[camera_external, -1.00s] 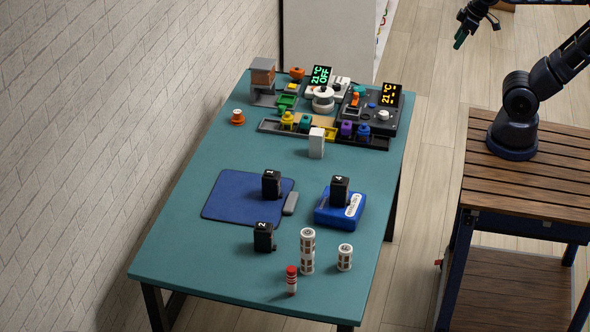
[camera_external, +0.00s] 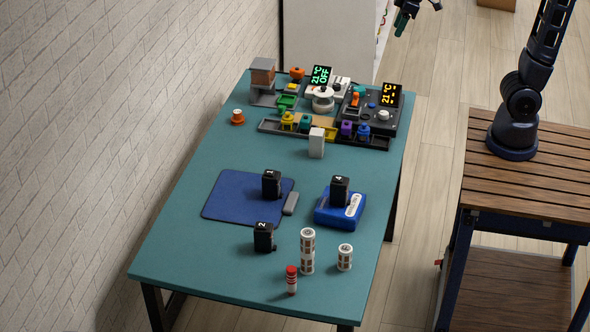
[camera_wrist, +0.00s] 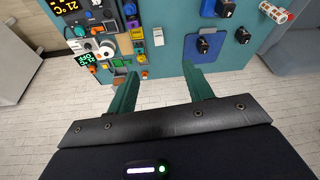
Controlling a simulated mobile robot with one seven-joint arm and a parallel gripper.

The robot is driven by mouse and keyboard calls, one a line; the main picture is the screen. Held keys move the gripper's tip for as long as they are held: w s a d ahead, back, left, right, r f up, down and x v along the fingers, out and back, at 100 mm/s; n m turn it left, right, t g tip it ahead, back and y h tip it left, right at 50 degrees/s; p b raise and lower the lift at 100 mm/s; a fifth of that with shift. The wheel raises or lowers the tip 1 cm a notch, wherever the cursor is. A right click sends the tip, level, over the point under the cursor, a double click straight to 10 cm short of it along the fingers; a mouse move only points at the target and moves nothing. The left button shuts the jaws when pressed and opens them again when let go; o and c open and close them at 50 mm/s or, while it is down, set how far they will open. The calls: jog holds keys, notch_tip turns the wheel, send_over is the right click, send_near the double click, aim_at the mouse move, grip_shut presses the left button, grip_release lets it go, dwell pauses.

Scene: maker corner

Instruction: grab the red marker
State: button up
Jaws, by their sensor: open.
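The likely red marker is a small upright cylinder with a red top and red-and-white bands (camera_external: 291,280), near the front edge of the teal table (camera_external: 180,240). In the wrist view a red spot (camera_wrist: 290,16) shows at the top right, beside a patterned white cylinder; I cannot tell its shape there. My gripper (camera_external: 402,22) is at the top of the external view, beyond the table's far right corner and far from the marker. Its green fingers (camera_wrist: 160,92) are spread apart and empty in the wrist view.
A tall patterned white cylinder (camera_external: 307,251) stands close behind the marker, with a shorter one (camera_external: 344,257) to the right. Black numbered blocks (camera_external: 264,237) stand on the table, blue mat (camera_external: 225,198) and blue box (camera_external: 330,215). Devices crowd the far end.

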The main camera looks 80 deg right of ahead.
jog(key=w+a+f+n+g, duration=0.1)
jog(key=w+a+f, duration=0.2)
jog(key=w+a, duration=0.55)
jog(key=w+a+f+n, duration=0.1)
jog(key=w+a+f, duration=0.3)
jog(key=a, duration=0.8)
jog(key=w+a+f+n+g, duration=0.1)
jog(key=w+a+f, duration=0.1)
jog(key=w+a, duration=0.65)
jog(key=n, duration=0.2)
send_near(290, 279)
jog(key=d, duration=0.1)
jog(key=f, duration=0.4)
jog(key=w+f, duration=0.1)
jog(key=f, duration=0.1)
jog(key=shift+a, duration=0.1)
jog(key=shift+w+a+f, duration=0.1)
jog(key=shift+w+f, duration=0.1)
jog(key=shift+f, duration=1.15)
jog(key=shift+w+f, duration=0.25)
jog(key=shift+f, duration=1.15)
jog(key=c, duration=1.1)
jog(key=shift+o, duration=0.2)
jog(key=shift+r, duration=0.1)
